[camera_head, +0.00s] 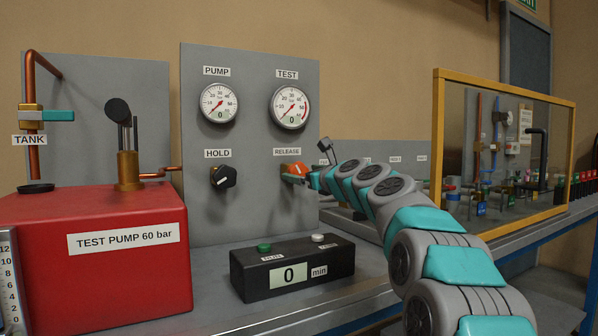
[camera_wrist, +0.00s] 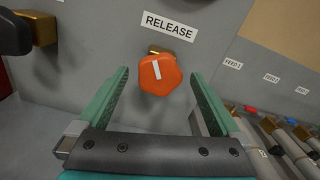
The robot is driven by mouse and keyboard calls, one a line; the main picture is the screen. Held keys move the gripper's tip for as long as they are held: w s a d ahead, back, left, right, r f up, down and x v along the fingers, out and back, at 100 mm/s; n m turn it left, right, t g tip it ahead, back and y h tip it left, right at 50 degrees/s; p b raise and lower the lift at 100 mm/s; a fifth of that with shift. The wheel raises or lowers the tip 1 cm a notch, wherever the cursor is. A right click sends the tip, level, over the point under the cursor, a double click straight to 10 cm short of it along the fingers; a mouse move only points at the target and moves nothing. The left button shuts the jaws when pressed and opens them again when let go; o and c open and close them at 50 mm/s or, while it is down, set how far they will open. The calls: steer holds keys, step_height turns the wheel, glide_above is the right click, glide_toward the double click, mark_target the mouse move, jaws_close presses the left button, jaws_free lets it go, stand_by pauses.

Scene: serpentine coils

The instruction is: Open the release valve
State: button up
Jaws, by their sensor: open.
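The release valve has an orange knob (camera_wrist: 160,74) with a white mark, on a brass stem under the RELEASE label (camera_wrist: 168,26). The white mark stands close to upright, slightly tilted, in the wrist view. In the head view the orange knob (camera_head: 297,168) shows on the grey panel below the TEST gauge, partly covered by my gripper (camera_head: 308,177). In the wrist view my gripper (camera_wrist: 160,95) is open. Its two teal fingers stand to the left and right of the knob, with gaps on both sides. The fingers do not appear to touch it.
The black HOLD knob (camera_head: 223,177) is left of the valve. The PUMP gauge (camera_head: 219,103) and TEST gauge (camera_head: 291,107) both read near 0. A black timer box (camera_head: 292,271) and the red test pump (camera_head: 110,255) stand on the bench. A yellow-framed screen (camera_head: 437,150) is at right.

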steer(key=shift+x, duration=1.3)
steer(key=shift+f, duration=0.1)
steer(key=c, duration=1.3)
